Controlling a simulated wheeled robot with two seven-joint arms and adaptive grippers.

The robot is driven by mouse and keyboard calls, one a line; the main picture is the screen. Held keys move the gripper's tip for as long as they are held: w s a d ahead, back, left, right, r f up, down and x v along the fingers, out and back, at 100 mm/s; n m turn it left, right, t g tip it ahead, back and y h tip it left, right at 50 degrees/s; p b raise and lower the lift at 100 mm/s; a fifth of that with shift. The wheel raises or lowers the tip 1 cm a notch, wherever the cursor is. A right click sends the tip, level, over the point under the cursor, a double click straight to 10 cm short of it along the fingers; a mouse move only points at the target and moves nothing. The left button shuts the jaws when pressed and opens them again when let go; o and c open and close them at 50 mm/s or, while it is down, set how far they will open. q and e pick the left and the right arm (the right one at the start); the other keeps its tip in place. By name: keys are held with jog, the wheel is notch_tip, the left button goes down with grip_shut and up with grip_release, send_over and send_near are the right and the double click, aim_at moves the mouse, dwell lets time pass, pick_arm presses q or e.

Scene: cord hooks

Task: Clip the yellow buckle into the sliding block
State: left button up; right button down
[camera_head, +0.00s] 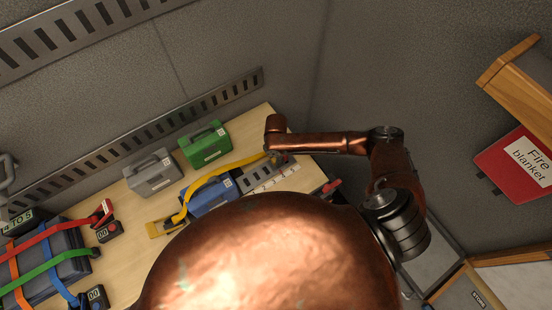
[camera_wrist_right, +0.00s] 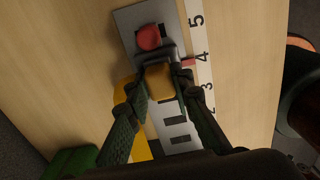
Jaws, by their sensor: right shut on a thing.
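The yellow buckle (camera_wrist_right: 158,82) is between the fingertips of my right gripper (camera_wrist_right: 160,88) in the right wrist view, and the gripper is shut on it. The buckle is up against the dark sliding block (camera_wrist_right: 172,52), which sits on a grey slotted rail (camera_wrist_right: 178,135). I cannot tell whether the buckle is inside the block. A yellow strap (camera_head: 222,170) runs from the buckle end over a blue case (camera_head: 212,197) to a yellow anchor (camera_head: 160,228) in the head view. My right gripper (camera_head: 278,160) is low over the rail there. My left gripper is not in view.
A red knob (camera_wrist_right: 149,37) stands at the rail's far end. A white numbered scale (camera_wrist_right: 199,60) with a red pointer (camera_wrist_right: 188,62) lies alongside. Green (camera_head: 204,145) and grey (camera_head: 152,175) cases stand behind. A dark case with coloured straps (camera_head: 45,262) is at left.

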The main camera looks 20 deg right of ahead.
jog(key=shift+f, duration=0.2)
jog(key=c, duration=1.6)
grip_release()
notch_tip(320, 180, up, 12)
jog(key=shift+f, duration=0.1)
